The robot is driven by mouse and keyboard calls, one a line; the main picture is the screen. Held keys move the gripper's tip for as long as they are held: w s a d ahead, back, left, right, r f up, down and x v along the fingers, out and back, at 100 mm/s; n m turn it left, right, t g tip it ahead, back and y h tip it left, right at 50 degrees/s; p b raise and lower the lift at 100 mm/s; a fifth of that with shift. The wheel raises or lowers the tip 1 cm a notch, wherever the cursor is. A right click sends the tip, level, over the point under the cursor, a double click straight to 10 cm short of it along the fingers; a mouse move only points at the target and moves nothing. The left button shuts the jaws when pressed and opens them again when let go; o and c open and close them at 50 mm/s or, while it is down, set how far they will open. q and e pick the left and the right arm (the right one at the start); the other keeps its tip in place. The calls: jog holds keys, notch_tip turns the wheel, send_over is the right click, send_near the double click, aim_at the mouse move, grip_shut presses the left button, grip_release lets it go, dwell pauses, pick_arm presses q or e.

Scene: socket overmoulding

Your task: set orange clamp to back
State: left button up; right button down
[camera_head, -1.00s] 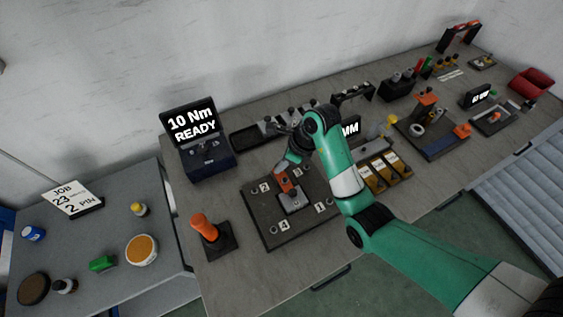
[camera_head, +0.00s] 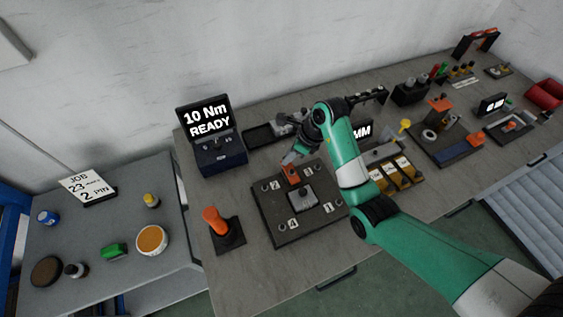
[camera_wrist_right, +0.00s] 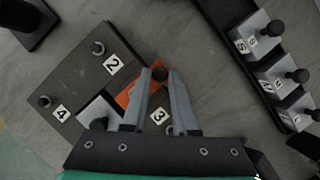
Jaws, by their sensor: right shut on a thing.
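The orange clamp (camera_head: 292,174) is on the dark numbered plate (camera_head: 265,222), at the back side of the grey metal block (camera_head: 301,198). In the right wrist view, the clamp (camera_wrist_right: 127,97) shows partly behind my left finger, between labels 2 and 3. My right gripper (camera_head: 290,159) is at the clamp's back end. My left gripper is not in view.
A torque display (camera_head: 208,122) stands behind left of the plate, and an orange-handled tool (camera_head: 214,220) stands left of it. A tray of labelled blocks (camera_wrist_right: 268,70) lies to the right in the wrist view. Yellow bins (camera_head: 397,172) stand right of my arm.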

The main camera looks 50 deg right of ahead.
jog(key=shift+w, duration=0.15)
jog(key=shift+f, duration=0.1)
jog(key=c, duration=1.1)
grip_release()
jog(key=o, duration=0.4)
jog(key=shift+w+d, duration=0.15)
pick_arm(q)
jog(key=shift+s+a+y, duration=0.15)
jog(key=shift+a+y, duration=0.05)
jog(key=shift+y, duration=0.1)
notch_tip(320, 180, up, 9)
jog(key=p, duration=0.8)
jog(key=shift+p, duration=0.4)
pick_arm(e)
jog(key=v, duration=1.1)
jog(key=shift+r, duration=0.4)
